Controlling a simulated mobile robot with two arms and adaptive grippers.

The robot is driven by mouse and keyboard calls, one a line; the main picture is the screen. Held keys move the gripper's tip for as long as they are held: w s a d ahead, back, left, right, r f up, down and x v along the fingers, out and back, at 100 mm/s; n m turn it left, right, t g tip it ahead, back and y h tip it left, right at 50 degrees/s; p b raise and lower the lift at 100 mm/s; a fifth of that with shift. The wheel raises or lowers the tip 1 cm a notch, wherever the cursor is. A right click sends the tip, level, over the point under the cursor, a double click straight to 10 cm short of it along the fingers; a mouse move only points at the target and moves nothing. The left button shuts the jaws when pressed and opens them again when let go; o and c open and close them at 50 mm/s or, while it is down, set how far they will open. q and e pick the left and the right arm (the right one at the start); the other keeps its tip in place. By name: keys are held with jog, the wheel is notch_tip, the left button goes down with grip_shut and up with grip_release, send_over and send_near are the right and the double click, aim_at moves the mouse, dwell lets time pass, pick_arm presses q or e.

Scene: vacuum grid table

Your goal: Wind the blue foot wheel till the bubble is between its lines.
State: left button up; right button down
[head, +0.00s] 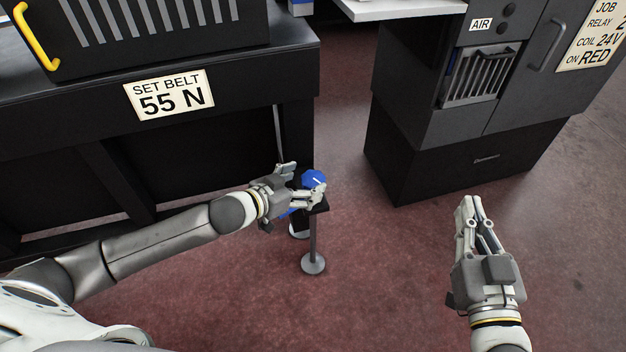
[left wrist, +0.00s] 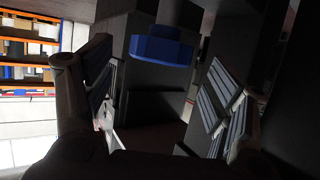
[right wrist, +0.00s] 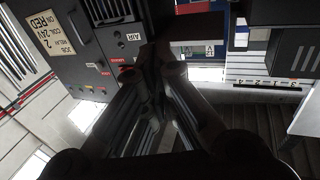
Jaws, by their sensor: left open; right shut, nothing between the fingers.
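A blue wheel (head: 313,180) with a pale mark on it shows past the fingers of my left gripper (head: 304,182), beside the dark bench. In the left wrist view a blue wheel (left wrist: 160,50) on a grey stem lies ahead, between the two open fingers and toward the top of the picture. The fingers look apart from it there. A smaller patch of blue (head: 284,213) shows below the gripper, partly hidden. My right gripper (head: 468,202) is shut and empty over open floor at the right. I cannot make out the bubble or its lines in any view.
A thin post with a round grey foot (head: 313,264) stands under the wheel. The dark bench (head: 225,135) with a "SET BELT 55 N" sign (head: 169,95) is behind my left arm. A dark cabinet (head: 430,160) stands at the back right. The floor between is clear.

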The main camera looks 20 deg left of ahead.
aim_at(312, 179)
pick_arm(q)
jog(key=shift+b+x, duration=0.45)
jog(key=shift+x, duration=1.6)
pick_arm(e)
jog(key=shift+s+a+r+t+y, duration=0.15)
jog(key=shift+r+t, duration=0.45)
jog(key=shift+r, duration=0.35)
jog(key=shift+s+r+t+y, duration=0.1)
jog(key=shift+r+t+y, duration=0.1)
jog(key=shift+r+t, duration=0.55)
jog(key=shift+s+a+r+t+y, duration=0.15)
jog(key=shift+r+t, duration=0.3)
jog(key=shift+r, duration=0.65)
pick_arm(q)
jog(key=shift+c, duration=0.4)
jog(key=c, duration=0.9)
